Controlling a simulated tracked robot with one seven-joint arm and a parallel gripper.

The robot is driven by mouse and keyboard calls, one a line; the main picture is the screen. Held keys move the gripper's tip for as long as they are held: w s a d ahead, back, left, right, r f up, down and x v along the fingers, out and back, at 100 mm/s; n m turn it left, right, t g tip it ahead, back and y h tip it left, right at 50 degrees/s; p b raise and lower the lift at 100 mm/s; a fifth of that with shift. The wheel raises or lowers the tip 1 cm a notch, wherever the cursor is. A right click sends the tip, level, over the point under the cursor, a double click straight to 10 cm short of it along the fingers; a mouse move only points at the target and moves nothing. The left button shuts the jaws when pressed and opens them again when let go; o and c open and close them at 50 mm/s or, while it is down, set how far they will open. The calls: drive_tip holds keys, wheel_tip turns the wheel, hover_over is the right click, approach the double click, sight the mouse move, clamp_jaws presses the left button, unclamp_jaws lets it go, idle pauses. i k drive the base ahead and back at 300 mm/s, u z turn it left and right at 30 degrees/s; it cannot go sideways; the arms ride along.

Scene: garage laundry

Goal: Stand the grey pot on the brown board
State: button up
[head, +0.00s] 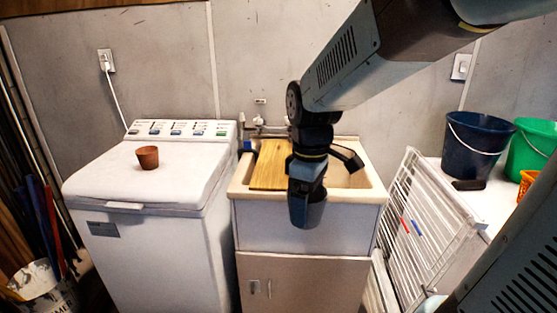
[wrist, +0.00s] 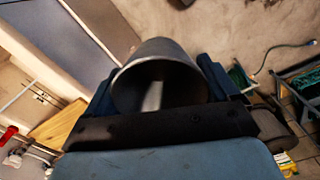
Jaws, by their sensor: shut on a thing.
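The grey pot (head: 313,216) hangs in my gripper (head: 306,196), in front of the sink cabinet's front edge in the head view. My gripper is shut on it. In the wrist view the pot (wrist: 160,62) sits between the two fingers (wrist: 160,95), its round open mouth facing the camera. The brown board (head: 267,168) is a yellowish-brown wooden panel lying across the left part of the sink. My gripper is to its right and nearer the camera. The board (wrist: 55,125) also shows at the left of the wrist view. My wrist hides part of the sink.
The sink basin (head: 345,178) is open right of the board, with a tap (head: 258,122) behind. A small terracotta pot (head: 147,157) stands on the white washing machine (head: 100,180). A white drying rack (head: 425,215) leans at right, beside blue (head: 475,145) and green (head: 533,145) buckets.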

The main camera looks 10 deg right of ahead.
sight(273, 173)
drive_tip(key=u, duration=0.05)
drive_tip(key=i, duration=1)
drive_tip(key=z, duration=0.05)
